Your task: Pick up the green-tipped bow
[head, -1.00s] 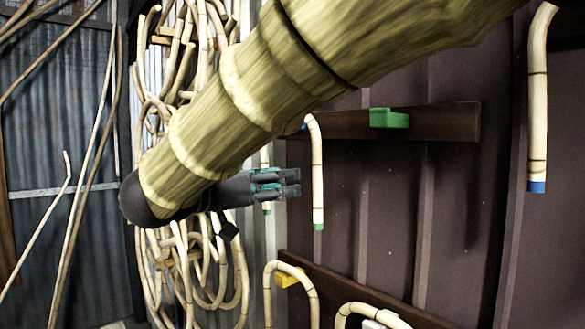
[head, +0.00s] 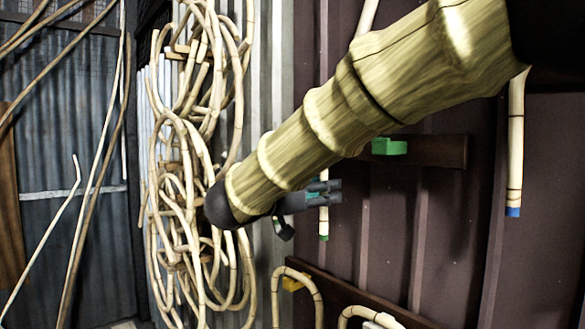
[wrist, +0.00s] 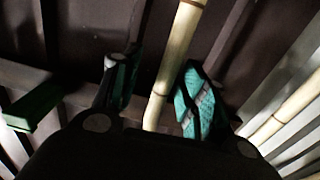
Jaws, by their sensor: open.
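The green-tipped bow (head: 324,218) is a pale jointed cane hanging down, with a green band at its lower end. My arm hides its upper part in the head view. My gripper (head: 338,191) is open, its dark and teal fingers level with the lower leg, just above the green tip. In the wrist view the cane (wrist: 175,65) runs between the two spread fingers of my gripper (wrist: 157,95). I cannot tell whether it lies fully within the jaws. No contact shows.
A green bracket (head: 388,146) sits on a wooden rail to the right. A blue-tipped bow (head: 515,150) hangs farther right. Other bows hang below near a yellow bracket (head: 292,284) and a white bracket (head: 383,318). Coiled rattan (head: 190,170) fills the wall at left.

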